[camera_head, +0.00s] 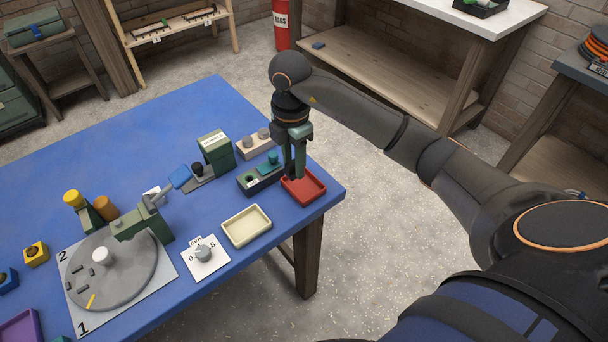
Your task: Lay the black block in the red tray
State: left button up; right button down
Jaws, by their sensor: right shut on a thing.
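The red tray (312,194) sits at the right corner of the blue table. My right gripper (293,172) points straight down over the left part of the red tray, its fingertips at or just above the tray floor. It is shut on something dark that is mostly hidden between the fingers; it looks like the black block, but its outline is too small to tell. I cannot tell whether it touches the tray floor. No other loose black block shows clearly on the table. My left gripper is not in view.
Left of the red tray stands a dark green holder (256,182) with a teal knob. A cream tray (247,238) lies in front. A dial on a white card (205,259), a green machine (216,150) and a grey turntable (130,273) stand further left. The back-left tabletop is clear.

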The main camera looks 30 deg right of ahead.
jog(key=d+f, duration=0.1)
jog(key=w+d+f, duration=0.1)
jog(key=f, duration=0.1)
jog(key=d+f, duration=0.1)
jog(key=f, duration=0.1)
jog(key=shift+w+d, duration=0.25)
jog(key=shift+w+d+f, duration=0.1)
jog(key=shift+d+f, duration=0.05)
jog(key=shift+f, duration=1.55)
jog(key=shift+f, duration=0.1)
jog(key=shift+f, duration=0.1)
jog(key=shift+c, duration=2.3)
grip_release()
notch_tip(320, 180, up, 12)
jog(key=shift+r, duration=0.25)
